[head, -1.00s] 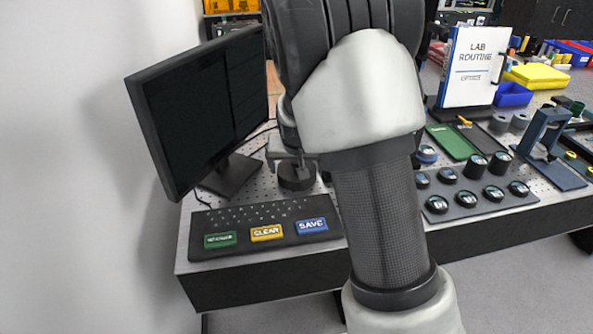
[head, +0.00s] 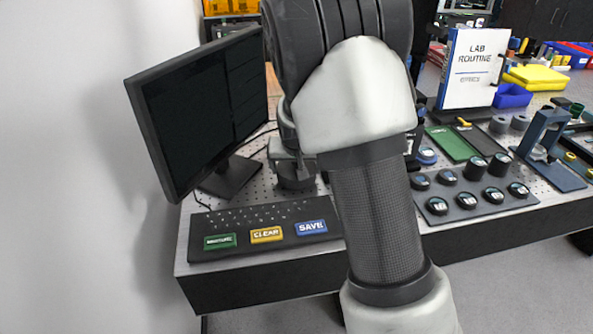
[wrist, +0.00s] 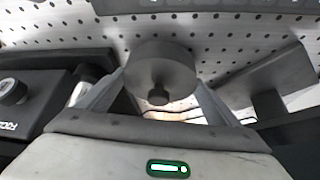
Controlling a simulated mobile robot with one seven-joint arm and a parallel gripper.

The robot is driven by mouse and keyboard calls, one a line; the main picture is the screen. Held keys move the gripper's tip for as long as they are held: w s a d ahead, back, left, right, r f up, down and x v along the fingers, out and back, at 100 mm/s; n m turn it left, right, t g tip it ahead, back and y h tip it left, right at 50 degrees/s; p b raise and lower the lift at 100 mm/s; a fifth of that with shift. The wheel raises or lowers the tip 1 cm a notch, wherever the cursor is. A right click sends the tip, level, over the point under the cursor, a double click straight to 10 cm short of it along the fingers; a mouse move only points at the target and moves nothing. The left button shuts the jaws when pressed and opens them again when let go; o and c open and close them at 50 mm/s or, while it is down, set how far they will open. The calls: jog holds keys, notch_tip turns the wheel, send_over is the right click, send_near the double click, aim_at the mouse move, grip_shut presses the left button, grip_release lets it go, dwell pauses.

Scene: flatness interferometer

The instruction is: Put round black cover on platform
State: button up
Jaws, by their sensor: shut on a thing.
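The round black cover (wrist: 160,62) shows in the wrist view as a dark disc with a small knob facing my gripper. My gripper (wrist: 157,96) is shut on it, with a finger on each side of the knob. In the head view the cover (head: 296,182) is partly visible below my gripper (head: 292,158), between the monitor and my arm. My arm hides much of this area. I cannot tell whether the cover rests on something or hangs just above the perforated bench top. The platform is not clearly identifiable in either view.
A monitor (head: 203,112) stands left of my gripper, close to it. A keypad (head: 265,228) lies at the front edge. Right of my arm are a tray of round dark pieces (head: 466,207), a green tray (head: 452,143), a blue stand (head: 545,150) and a sign (head: 468,68).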

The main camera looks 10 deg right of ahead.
notch_tip(320, 180, up, 8)
jog(key=shift+s+r+p, duration=0.1)
jog(key=shift+s+p, duration=0.05)
jog(key=shift+p, duration=0.4)
jog(key=s+r+n+y+p, duration=0.15)
jog(key=s+r+p, duration=0.25)
jog(key=s+p, duration=0.6)
jog(key=s+f+b, duration=0.2)
jog(key=s+f, duration=0.4)
jog(key=shift+n, duration=0.45)
jog(key=r, duration=0.3)
jog(key=w+r, duration=0.1)
jog(key=r, duration=0.1)
jog(key=shift+a+r, duration=0.1)
jog(key=shift+r, duration=0.15)
